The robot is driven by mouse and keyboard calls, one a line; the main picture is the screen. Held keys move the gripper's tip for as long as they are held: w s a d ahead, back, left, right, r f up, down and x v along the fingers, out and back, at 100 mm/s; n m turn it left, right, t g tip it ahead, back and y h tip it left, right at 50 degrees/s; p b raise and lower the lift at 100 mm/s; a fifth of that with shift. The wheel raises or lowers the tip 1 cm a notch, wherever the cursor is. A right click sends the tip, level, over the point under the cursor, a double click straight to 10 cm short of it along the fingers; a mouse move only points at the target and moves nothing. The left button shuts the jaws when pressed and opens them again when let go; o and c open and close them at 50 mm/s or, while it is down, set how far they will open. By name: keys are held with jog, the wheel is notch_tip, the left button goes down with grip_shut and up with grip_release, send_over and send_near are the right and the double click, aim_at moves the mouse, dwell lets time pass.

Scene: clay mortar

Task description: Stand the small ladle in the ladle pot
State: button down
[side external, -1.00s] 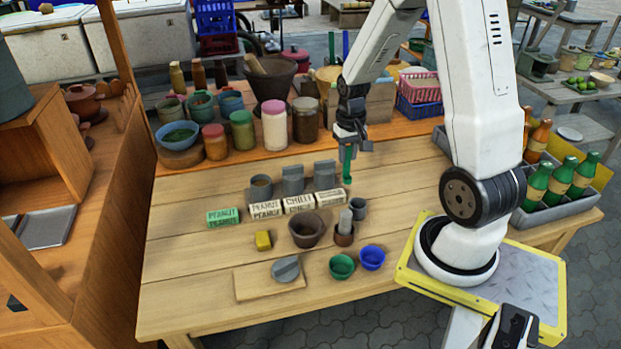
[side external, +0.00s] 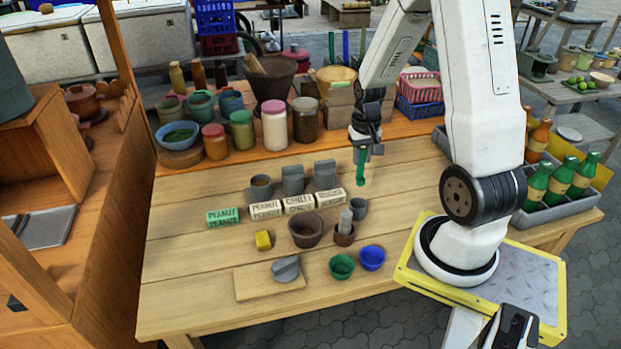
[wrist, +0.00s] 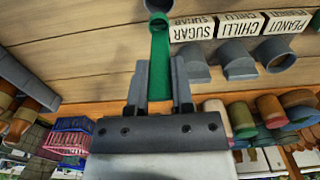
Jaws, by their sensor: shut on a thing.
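My gripper (side external: 366,146) is shut on a green small ladle (side external: 361,168), which hangs down roughly upright above the table's right part. In the wrist view the ladle (wrist: 160,65) runs out from between the two fingers (wrist: 160,95), and its far end lies close to the rim of a grey cup (wrist: 158,5). That small grey cup (side external: 357,209) stands on the table below the ladle, right of the sugar block; it may be the ladle pot. The ladle appears above the cup and behind it in the side view. I cannot tell the exact gap.
Labelled blocks (side external: 299,204) stand in a row left of the cup, with grey holders (side external: 325,175) behind. A brown pot with a grey pestle (side external: 344,232) is just in front of the cup. Jars (side external: 274,125) line the back. A bottle crate (side external: 553,205) is at right.

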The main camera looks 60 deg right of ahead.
aim_at(360, 177)
jog(key=shift+f, duration=4.6)
jog(key=shift+c, duration=2)
grip_release()
jog(key=shift+r, duration=3.85)
jog(key=shift+a, duration=0.1)
